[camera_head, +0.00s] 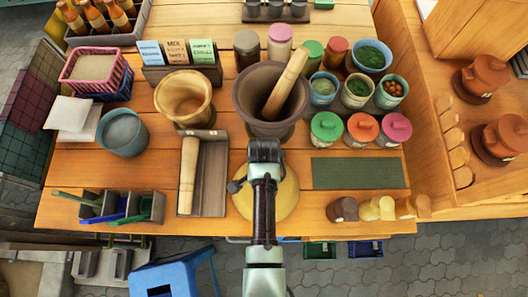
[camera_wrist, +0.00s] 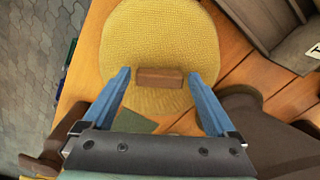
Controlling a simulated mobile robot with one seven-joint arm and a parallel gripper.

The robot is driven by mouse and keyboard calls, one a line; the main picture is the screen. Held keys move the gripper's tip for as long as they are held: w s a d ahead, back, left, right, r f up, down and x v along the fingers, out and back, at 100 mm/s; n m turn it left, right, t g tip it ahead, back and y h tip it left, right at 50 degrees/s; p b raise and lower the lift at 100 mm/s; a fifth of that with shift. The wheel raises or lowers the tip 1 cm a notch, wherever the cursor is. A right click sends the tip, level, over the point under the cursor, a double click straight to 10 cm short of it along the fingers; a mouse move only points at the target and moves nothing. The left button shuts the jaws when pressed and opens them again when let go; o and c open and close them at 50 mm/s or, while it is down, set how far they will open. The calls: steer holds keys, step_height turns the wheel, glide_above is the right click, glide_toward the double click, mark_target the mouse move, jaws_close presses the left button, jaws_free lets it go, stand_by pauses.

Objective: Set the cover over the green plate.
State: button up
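The cover is a yellow woven dome (camera_head: 287,200) at the table's front middle, partly hidden by my arm. The wrist view shows the cover (camera_wrist: 158,32) with a brown block handle (camera_wrist: 160,77). My gripper (camera_wrist: 158,73) is open over the cover, its blue fingers on either side of the handle with gaps showing. Whether the fingertips are level with the handle is hard to tell. The green plate (camera_head: 358,173), a flat dark green rectangle, lies bare to the right of the cover. A corner of the plate (camera_wrist: 137,122) shows between my fingers in the wrist view.
A dark mortar (camera_head: 245,95) with a pestle stands behind the cover. A wooden tray (camera_head: 213,170) with another pestle is at its left.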

steer(key=shift+o, duration=0.2)
step_height(320, 180, up, 13)
steer(key=w+r+n+t+b, duration=0.2)
steer(key=w+r+n+t, duration=0.2)
steer(key=w+r+t, duration=1.05)
steer(key=w+r+n, duration=0.2)
steer(key=w+r, duration=0.2)
steer(key=r, duration=1.3)
steer(key=s+r+n+t, duration=0.2)
steer(key=s+r+t, duration=0.2)
steer(key=r, duration=0.6)
steer(key=s+r+n+t+b, duration=0.1)
steer(key=s+r+t, duration=0.3)
steer(key=r, duration=0.6)
steer(key=s+r+n+t, duration=0.3)
steer(key=s+r+t, duration=0.2)
steer(key=r, duration=0.6)
steer(key=shift+s, duration=0.75)
steer(key=shift+r, duration=0.1)
